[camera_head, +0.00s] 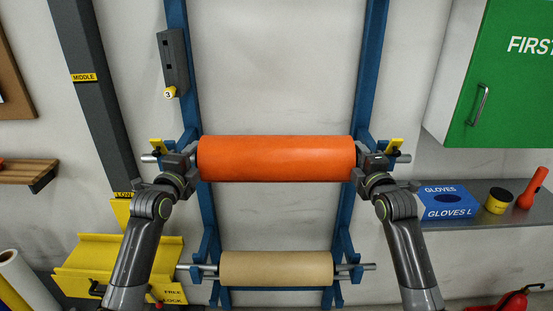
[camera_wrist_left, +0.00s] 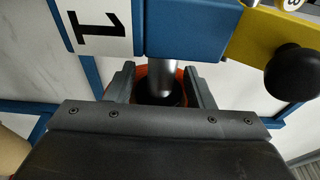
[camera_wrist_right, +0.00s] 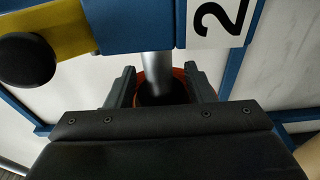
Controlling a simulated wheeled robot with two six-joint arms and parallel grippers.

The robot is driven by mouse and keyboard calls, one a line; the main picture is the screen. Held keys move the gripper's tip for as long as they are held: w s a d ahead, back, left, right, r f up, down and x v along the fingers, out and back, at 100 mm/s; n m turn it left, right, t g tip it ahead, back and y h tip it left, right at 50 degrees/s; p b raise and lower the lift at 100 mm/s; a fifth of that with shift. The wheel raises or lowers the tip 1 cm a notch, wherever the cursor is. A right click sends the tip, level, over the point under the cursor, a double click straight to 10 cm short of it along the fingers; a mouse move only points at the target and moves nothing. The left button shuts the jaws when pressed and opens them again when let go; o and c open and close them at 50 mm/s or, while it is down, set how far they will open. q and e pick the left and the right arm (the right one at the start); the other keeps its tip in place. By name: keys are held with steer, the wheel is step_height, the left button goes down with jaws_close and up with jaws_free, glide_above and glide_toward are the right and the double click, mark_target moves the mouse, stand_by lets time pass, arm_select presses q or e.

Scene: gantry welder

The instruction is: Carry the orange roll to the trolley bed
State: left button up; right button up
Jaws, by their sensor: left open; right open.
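The orange roll (camera_head: 275,158) lies level across the upper part of a blue rack, with a bar coming out of both ends. My left gripper (camera_head: 178,160) is at its left end. In the left wrist view its open fingers (camera_wrist_left: 160,88) stand on either side of the silver bar (camera_wrist_left: 161,78). My right gripper (camera_head: 373,160) is at the right end. In the right wrist view its open fingers (camera_wrist_right: 161,90) straddle the bar (camera_wrist_right: 157,66) the same way.
A tan roll (camera_head: 276,268) hangs lower on the blue rack (camera_head: 374,60). Yellow latches (camera_head: 157,146) with black knobs (camera_wrist_left: 292,72) sit by the bar ends. A grey shelf (camera_head: 480,215) with a glove box (camera_head: 448,202) is at right.

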arm_select(q)
steer(key=shift+c, duration=0.5)
arm_select(e)
steer(key=shift+c, duration=0.5)
arm_select(q)
steer(key=c, duration=0.9)
arm_select(e)
steer(key=c, duration=0.9)
arm_select(q)
jaws_close()
arm_select(e)
jaws_close()
arm_select(q)
steer(key=shift+f, duration=0.1)
